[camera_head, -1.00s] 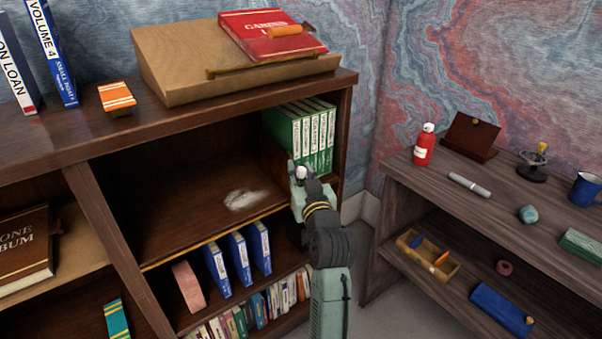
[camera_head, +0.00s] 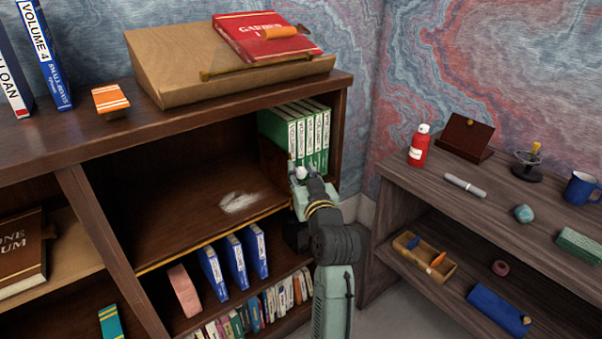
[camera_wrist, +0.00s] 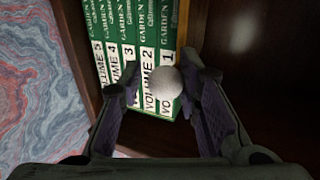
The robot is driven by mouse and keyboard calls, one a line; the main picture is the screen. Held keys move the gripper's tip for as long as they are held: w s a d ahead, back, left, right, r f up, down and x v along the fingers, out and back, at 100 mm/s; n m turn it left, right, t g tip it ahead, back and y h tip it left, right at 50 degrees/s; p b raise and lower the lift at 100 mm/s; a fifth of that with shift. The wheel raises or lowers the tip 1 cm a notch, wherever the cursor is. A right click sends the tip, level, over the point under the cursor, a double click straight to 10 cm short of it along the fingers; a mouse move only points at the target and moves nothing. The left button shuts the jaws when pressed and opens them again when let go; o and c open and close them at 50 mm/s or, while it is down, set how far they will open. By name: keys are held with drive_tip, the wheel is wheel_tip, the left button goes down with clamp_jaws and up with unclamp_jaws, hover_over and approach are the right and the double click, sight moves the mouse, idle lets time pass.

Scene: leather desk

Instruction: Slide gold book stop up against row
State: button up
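Several green books (camera_head: 306,138) stand upright in a row at the right end of the upper shelf; their labelled spines fill the top of the wrist view (camera_wrist: 130,45). A dark upright panel (camera_head: 271,160) stands at the row's left side in the head view. A pale round knob (camera_wrist: 165,83) shows between my fingers in the wrist view, in front of Volumes 1 and 2. I see no clearly gold book stop; I cannot tell whether the knob belongs to it. My gripper (camera_wrist: 158,84) is open around the knob, with a gap at its left side.
A gold rail (camera_head: 214,238) runs along the upper shelf's front edge. A whitish patch (camera_head: 239,202) lies on the otherwise bare shelf floor. The case's right wall (camera_head: 338,145) bounds the row. A side desk (camera_head: 410,190) with small items stands at the right.

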drive_tip(key=shift+o, duration=0.9)
drive_tip(key=shift+a+f, duration=0.15)
drive_tip(key=shift+s, duration=0.3)
drive_tip(key=v, duration=1.1)
drive_tip(key=shift+s+d, duration=0.25)
drive_tip(key=shift+d, duration=0.15)
